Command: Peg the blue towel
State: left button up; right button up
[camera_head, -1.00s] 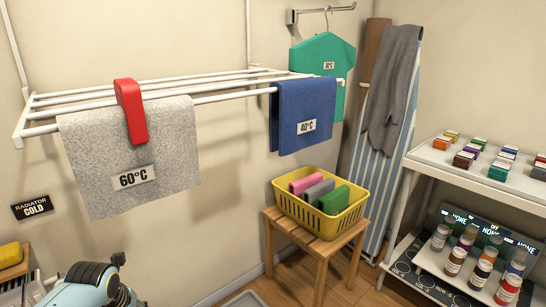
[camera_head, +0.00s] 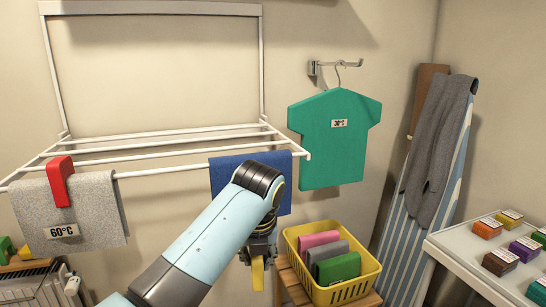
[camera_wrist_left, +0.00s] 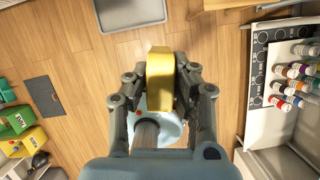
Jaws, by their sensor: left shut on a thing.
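The blue towel (camera_head: 225,176) hangs over the front bar of the white drying rack, at its right end. My left arm covers much of it, and its label is hidden. My left gripper (camera_head: 257,262) is below the towel, pointing down, just left of the yellow basket. It is shut on a yellow peg (camera_head: 257,276); the peg also shows between the fingers in the left wrist view (camera_wrist_left: 160,75). No peg shows on the visible part of the blue towel. My right gripper is not in view.
A red peg (camera_head: 60,182) clips a grey 60°C towel (camera_head: 93,208) on the rack (camera_head: 150,172). A green shirt (camera_head: 335,140) hangs at right. A yellow basket (camera_head: 300,275) of folded cloths stands on a wooden stool (camera_head: 290,285). A white shelf (camera_head: 470,262) stands further right.

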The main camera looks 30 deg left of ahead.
pick_arm(q)
notch_tip(320, 180, up, 28)
jog(key=d+n+p, duration=0.2)
jog(key=p, duration=1)
jog(key=shift+w+d+r, duration=0.15)
jog(key=shift+w+d, duration=0.05)
jog(key=shift+d, duration=0.15)
